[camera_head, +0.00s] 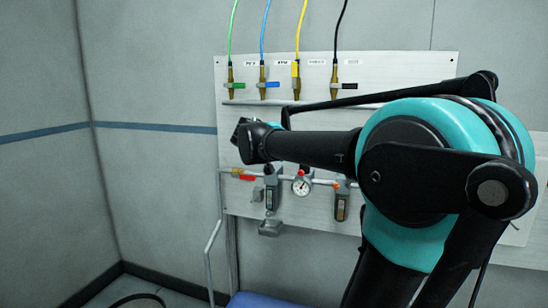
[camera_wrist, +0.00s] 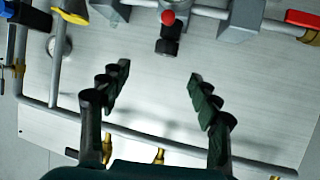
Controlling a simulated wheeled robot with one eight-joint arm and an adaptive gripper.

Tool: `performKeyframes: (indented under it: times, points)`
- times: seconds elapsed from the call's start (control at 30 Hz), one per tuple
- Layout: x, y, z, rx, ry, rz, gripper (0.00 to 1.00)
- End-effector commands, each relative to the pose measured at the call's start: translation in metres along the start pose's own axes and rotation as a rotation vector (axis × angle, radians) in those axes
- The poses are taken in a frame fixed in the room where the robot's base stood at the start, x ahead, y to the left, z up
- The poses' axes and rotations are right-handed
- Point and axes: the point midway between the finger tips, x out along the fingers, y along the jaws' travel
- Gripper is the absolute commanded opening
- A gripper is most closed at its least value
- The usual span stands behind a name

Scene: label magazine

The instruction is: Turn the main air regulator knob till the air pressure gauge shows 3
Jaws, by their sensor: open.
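A round white-faced air gauge (camera_head: 301,187) sits on the pipe of the wall panel in the head view; its reading is too small to tell. A black knob-like part (camera_wrist: 168,42) with a red piece beside it hangs from the pipe in the wrist view; I cannot tell for sure that it is the main air regulator knob. My gripper (camera_wrist: 155,92) is open and empty, its fingers spread in front of the panel with the black part beyond and between them, apart from it. In the head view my gripper (camera_head: 245,140) is dark, above the pipe, its fingertips hard to make out.
Grey units (camera_head: 271,193) hang along the pipe, near a red handle (camera_head: 247,178). Another gauge (camera_wrist: 60,46) shows edge-on in the wrist view. Coloured hoses (camera_head: 264,35) enter brass valves (camera_head: 296,80) above a rail. My arm hides the panel's right part.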

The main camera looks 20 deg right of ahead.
Motion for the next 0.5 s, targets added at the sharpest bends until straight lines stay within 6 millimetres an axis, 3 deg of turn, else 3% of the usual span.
performKeyframes:
  times: [0.1,0.23,0.5]
  points:
    - [0.0,-0.004,-0.013,0.018,0.024,-0.001,0.63]
    - [0.011,-0.004,-0.014,0.021,0.026,0.0,0.63]
    - [0.061,-0.003,-0.014,0.02,0.025,0.002,0.63]
